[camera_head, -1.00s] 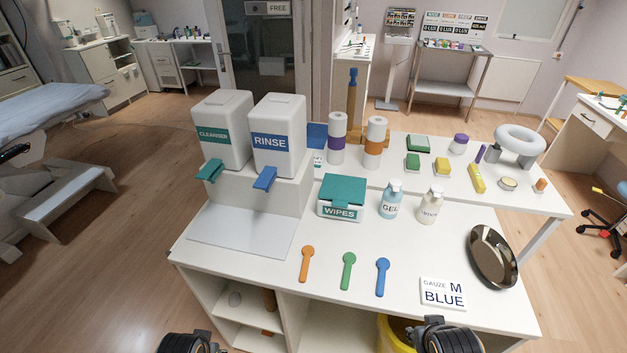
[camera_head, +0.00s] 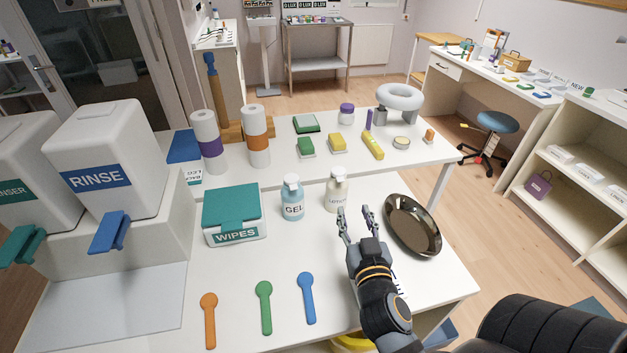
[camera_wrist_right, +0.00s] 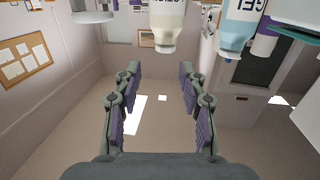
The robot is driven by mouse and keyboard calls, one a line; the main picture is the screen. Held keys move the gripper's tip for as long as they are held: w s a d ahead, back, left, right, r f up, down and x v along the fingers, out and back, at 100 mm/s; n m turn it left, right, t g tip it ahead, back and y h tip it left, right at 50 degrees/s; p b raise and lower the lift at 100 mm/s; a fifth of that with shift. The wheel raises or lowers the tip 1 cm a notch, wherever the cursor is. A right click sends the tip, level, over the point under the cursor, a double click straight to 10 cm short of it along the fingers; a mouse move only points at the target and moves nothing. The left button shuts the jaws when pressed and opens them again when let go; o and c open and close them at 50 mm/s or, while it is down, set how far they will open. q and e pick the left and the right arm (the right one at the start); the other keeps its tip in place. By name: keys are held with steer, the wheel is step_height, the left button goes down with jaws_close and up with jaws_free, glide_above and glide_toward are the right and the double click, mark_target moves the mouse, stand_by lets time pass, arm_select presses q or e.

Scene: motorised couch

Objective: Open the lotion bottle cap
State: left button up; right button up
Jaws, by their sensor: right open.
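The cream lotion bottle (camera_head: 337,193) stands upright on the white table with its pale cap (camera_head: 338,173) on top. It also shows in the right wrist view (camera_wrist_right: 167,28), at the top edge and cut off, ahead of the fingers. My right gripper (camera_head: 355,210) is open and empty, just in front of the bottle and slightly to its right, apart from it. Its two spread fingers also show in the right wrist view (camera_wrist_right: 160,95). My left gripper is not in view.
The blue gel bottle (camera_head: 292,200) stands close left of the lotion, with the wipes box (camera_head: 234,215) beyond it. A dark metal bowl (camera_head: 412,225) lies right of my gripper. Orange, green and blue spoons (camera_head: 307,298) lie in front. Cleanser and rinse dispensers (camera_head: 105,160) stand left.

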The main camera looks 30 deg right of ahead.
mark_target(342, 181)
steer(key=shift+t, duration=0.4)
steer(key=x, duration=0.6)
steer(key=r+x, duration=0.1)
steer(key=x, duration=0.2)
steer(key=shift+w+a, duration=0.3)
steer(key=shift+w, duration=0.05)
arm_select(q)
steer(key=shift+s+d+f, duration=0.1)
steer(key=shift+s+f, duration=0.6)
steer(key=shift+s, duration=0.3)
arm_select(e)
steer(key=shift+w+d+f, duration=0.15)
steer(key=shift+w, duration=0.2)
jaws_close()
